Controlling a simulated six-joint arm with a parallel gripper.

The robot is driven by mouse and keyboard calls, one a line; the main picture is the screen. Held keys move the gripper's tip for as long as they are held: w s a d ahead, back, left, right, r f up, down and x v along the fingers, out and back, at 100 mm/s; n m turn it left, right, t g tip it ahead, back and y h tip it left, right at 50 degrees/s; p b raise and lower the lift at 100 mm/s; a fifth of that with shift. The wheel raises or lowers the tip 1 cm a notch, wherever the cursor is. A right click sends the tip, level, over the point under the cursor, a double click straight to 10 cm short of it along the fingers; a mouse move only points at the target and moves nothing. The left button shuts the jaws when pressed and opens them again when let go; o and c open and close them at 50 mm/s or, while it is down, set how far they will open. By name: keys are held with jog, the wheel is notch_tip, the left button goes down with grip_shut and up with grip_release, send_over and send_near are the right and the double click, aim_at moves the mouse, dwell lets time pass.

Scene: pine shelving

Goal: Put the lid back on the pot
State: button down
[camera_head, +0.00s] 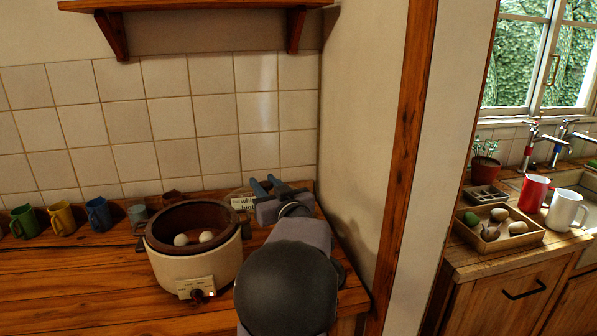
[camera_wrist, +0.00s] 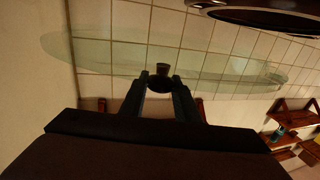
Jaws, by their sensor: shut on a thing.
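The pot (camera_head: 190,267) is a cream cooker with a dark brown rim, standing open on the wooden counter in the head view. Two whitish, egg-like things (camera_head: 206,236) lie inside it. My gripper (camera_head: 267,187) is behind and to the right of the pot, near the wall corner. In the wrist view my gripper (camera_wrist: 160,80) is shut on the dark knob of the clear glass lid (camera_wrist: 110,55). The lid is apart from the pot, whose dark rim (camera_wrist: 265,20) shows at the top right there. In the head view the lid is mostly hidden or too faint to tell.
Green (camera_head: 23,222), yellow (camera_head: 61,218) and blue (camera_head: 98,214) mugs and a grey cup (camera_head: 138,214) stand left of the pot. A printed card (camera_head: 243,203) is behind it. A shelf (camera_head: 200,4) hangs above. The counter's front left is clear.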

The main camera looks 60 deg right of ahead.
jog(key=w+a+f+n+t+y+p, duration=0.15)
jog(key=w+a+n+y+p, duration=0.3)
jog(key=w+a+p, duration=1.2)
jog(key=w+d+r+m+h+b, duration=0.1)
jog(key=d+r+m+h+b, duration=0.1)
jog(key=d, duration=0.4)
jog(key=shift+w+r+m+b, duration=0.25)
jog(key=shift+r+m+b, duration=0.15)
jog(key=shift+r, duration=0.55)
jog(key=shift+b, duration=0.4)
jog(key=shift+f+b, duration=2.7)
jog(key=shift+f, duration=0.2)
jog(key=shift+b, duration=0.7)
jog(key=shift+f+b, duration=1)
jog(key=shift+f, duration=0.05)
